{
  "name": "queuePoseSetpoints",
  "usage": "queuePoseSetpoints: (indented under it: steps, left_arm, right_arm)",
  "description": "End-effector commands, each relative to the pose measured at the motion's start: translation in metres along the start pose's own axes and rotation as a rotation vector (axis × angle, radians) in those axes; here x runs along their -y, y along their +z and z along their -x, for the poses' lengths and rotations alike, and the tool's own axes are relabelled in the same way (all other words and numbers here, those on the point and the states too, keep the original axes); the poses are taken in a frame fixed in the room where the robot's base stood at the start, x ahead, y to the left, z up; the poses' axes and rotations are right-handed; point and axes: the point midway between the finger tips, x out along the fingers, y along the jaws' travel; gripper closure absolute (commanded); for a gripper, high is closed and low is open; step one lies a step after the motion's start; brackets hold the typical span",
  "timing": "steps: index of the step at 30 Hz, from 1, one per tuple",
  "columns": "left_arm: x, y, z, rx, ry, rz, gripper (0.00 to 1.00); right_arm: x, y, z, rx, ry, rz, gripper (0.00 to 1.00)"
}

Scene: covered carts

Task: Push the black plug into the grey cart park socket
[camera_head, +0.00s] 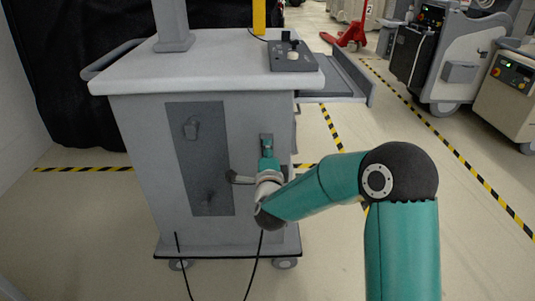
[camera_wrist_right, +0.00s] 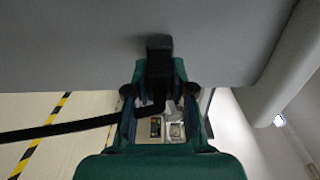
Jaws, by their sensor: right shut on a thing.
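The grey cart (camera_head: 130,160) stands in front of me, with a small grey plate (camera_head: 266,140) on its near face that appears to be the park socket. My right gripper (camera_head: 266,162) is at this plate, shut and pointing at the face. In the right wrist view, the black plug (camera_wrist_right: 158,62) sits between the teal fingers of my right gripper (camera_wrist_right: 160,88). The plug's front end meets the grey cart face (camera_wrist_right: 80,45); how deep it sits is hidden. A black cable (camera_wrist_right: 70,128) runs left from the plug. My left gripper is out of view.
A dark panel (camera_head: 205,160) with small fittings is left of the plate. A control box (camera_head: 291,57) lies on the cart top. A shelf (camera_head: 335,85) juts out at the right. Other machines (camera_head: 440,50) stand at the back right. Taped floor (camera_head: 480,240) is clear at right.

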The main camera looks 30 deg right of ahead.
Motion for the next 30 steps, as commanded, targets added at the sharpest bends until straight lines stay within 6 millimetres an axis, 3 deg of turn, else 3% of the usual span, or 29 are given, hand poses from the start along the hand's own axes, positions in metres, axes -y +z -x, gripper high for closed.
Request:
queuePoseSetpoints:
  steps: [1,2,7,20,30]
  left_arm:
    - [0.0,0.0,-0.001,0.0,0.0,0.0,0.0]
    - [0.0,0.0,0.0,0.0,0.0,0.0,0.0]
    - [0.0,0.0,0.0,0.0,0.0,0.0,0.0]
    - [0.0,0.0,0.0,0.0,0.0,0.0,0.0]
    - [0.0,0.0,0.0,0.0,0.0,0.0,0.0]
  right_arm:
    - [0.0,0.0,-0.001,0.0,-0.001,0.0,1.0]
    - [0.0,0.0,-0.001,0.0,-0.001,0.0,0.74]
    - [0.0,0.0,-0.001,0.0,0.0,0.0,0.48]
    - [0.0,0.001,0.007,0.002,0.002,0.0,0.48]
    - [0.0,0.001,0.067,0.005,0.001,0.001,0.48]
